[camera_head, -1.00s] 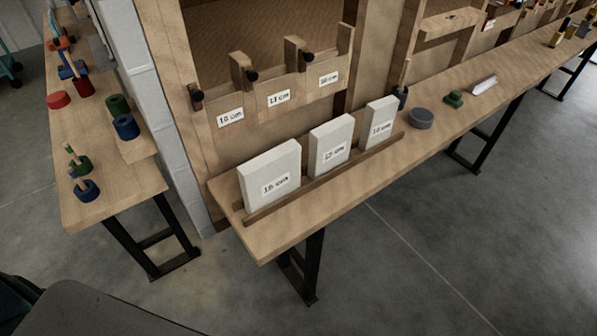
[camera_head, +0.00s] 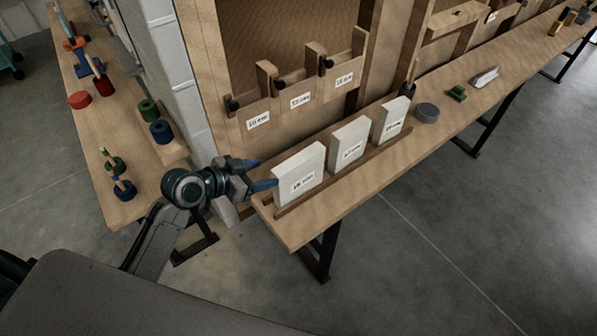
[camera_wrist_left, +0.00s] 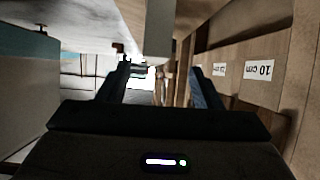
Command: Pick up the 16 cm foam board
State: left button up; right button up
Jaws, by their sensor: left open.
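The 16 cm foam board (camera_head: 313,163) is the largest white board. It stands upright at the near left end of the bench, its small label hard to read. My left gripper (camera_head: 268,174) is open and empty at the board's left edge, one finger on the shelf side and the other towards the front. Whether it touches the board I cannot tell. In the left wrist view a pale upright edge, likely this board (camera_wrist_left: 160,30), lies between and beyond the open fingers (camera_wrist_left: 160,72). My right gripper is not in view.
Two smaller white boards, the middle one (camera_head: 350,144) and the far one (camera_head: 391,120), stand in the same row behind a wooden strip (camera_head: 340,176). Labelled wooden slots (camera_head: 300,98) rise behind. A grey disc (camera_head: 427,112) lies farther right. Another bench (camera_head: 122,207) stands at left.

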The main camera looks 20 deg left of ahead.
aim_at(295, 161)
pick_arm(q)
jog(key=shift+m, duration=0.3)
jog(key=w+d, duration=0.1)
jog(key=w, duration=0.1)
jog(key=w+d+p, duration=0.1)
jog(key=w+d, duration=0.1)
jog(key=shift+d, duration=0.15)
jog(key=shift+w+d+f+p, duration=0.15)
jog(key=shift+w+d+p, duration=0.15)
jog(key=shift+p, duration=0.1)
jog(key=shift+w+d+f+p, duration=0.1)
jog(key=shift+w+p, duration=0.15)
jog(key=shift+p, duration=0.1)
jog(key=p+x, duration=0.1)
jog(key=x, duration=0.2)
jog(key=shift+w+d+p, duration=0.1)
jog(key=shift+w+p, duration=0.05)
jog(key=shift+p, duration=0.25)
jog(key=shift+w+d+f, duration=0.3)
jog(key=shift+w+f, duration=0.05)
jog(key=shift+f, duration=0.05)
grip_shut()
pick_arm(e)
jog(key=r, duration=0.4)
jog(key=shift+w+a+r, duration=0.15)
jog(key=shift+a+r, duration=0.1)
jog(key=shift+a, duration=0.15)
